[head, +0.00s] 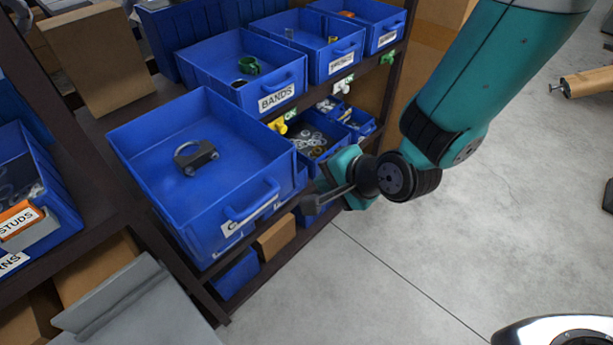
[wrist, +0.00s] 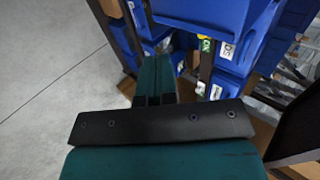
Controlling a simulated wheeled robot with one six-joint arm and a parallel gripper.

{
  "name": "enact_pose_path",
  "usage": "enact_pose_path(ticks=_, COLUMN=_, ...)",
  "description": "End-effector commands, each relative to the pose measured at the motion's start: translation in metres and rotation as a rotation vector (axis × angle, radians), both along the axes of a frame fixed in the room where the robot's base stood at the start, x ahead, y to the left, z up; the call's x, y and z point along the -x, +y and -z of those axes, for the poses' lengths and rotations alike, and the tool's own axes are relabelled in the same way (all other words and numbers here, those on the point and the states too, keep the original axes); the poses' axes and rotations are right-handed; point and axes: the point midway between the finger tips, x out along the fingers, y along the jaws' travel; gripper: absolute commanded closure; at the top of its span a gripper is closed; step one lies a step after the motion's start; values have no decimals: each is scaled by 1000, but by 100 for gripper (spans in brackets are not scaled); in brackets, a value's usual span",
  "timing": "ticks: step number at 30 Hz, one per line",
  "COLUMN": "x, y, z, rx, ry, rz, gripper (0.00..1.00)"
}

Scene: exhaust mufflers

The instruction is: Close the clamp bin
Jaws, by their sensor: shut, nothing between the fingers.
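The clamp bin (head: 254,158) is a large blue open-topped bin that juts out of the shelf farther than its neighbours. A dark metal clamp (head: 190,157) lies inside it. Its front has a blue handle and a white label, of which only the first letter shows. My gripper (head: 312,203) is shut and empty, just right of the bin's front corner and handle. In the head view I cannot tell whether it touches the bin. In the wrist view the gripper's teal fingers (wrist: 153,75) point toward the shelf, with a blue bin (wrist: 213,14) close above.
The BANDS bin (head: 277,98) and more blue bins stand behind on the same shelf. Lower bins with rings (head: 312,140) sit beneath. A STUDS bin (head: 45,195) is at left. A grey panel (head: 120,305) is at lower left.

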Motion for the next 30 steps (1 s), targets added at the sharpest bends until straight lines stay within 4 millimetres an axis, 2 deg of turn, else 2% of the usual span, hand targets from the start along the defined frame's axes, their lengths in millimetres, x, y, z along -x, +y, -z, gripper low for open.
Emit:
enact_pose_path(ticks=2, x=-8, y=10, z=15, rx=-1, ry=-1, rz=-3, gripper=100)
enact_pose_path(ticks=4, x=-16, y=19, z=9, rx=-1, ry=-4, rz=-3, gripper=100)
enact_pose_path(ticks=10, x=-30, y=36, z=10, rx=-1, ry=-1, rz=-1, gripper=100)
enact_pose_path(ticks=25, x=-35, y=40, z=11, rx=-1, ry=-1, rz=0, gripper=100)
enact_pose_path(ticks=30, x=-44, y=38, z=11, rx=-1, ry=-3, rz=15, gripper=100)
